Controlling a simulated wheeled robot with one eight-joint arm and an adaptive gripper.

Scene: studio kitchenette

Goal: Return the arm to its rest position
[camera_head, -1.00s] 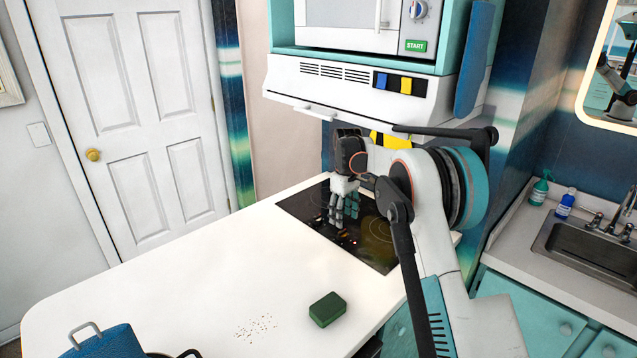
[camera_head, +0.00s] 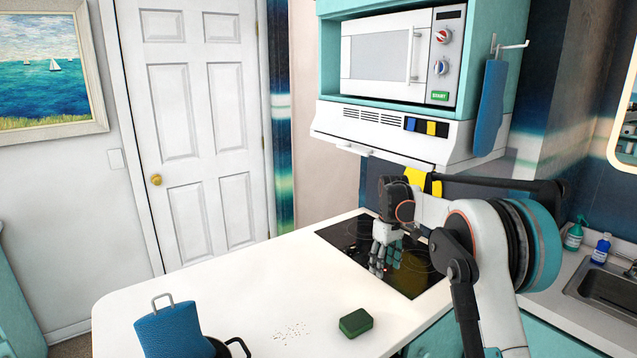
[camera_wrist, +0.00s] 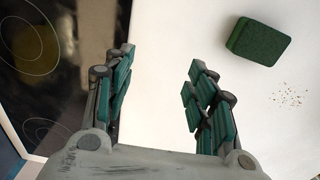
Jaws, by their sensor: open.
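My gripper (camera_head: 386,262) hangs fingers-down over the black cooktop (camera_head: 350,236) in the head view, with my arm bent above the right end of the white counter. In the wrist view my gripper (camera_wrist: 160,95) shows its teal-padded fingers wide apart with nothing between them. White counter surface and part of the cooktop (camera_wrist: 30,80) lie below the fingers.
A green sponge (camera_head: 356,322) and scattered crumbs (camera_head: 291,331) lie on the white counter (camera_head: 220,290). The range hood (camera_head: 390,135) and microwave (camera_head: 390,58) are above the cooktop; a sink (camera_head: 605,290) is right.

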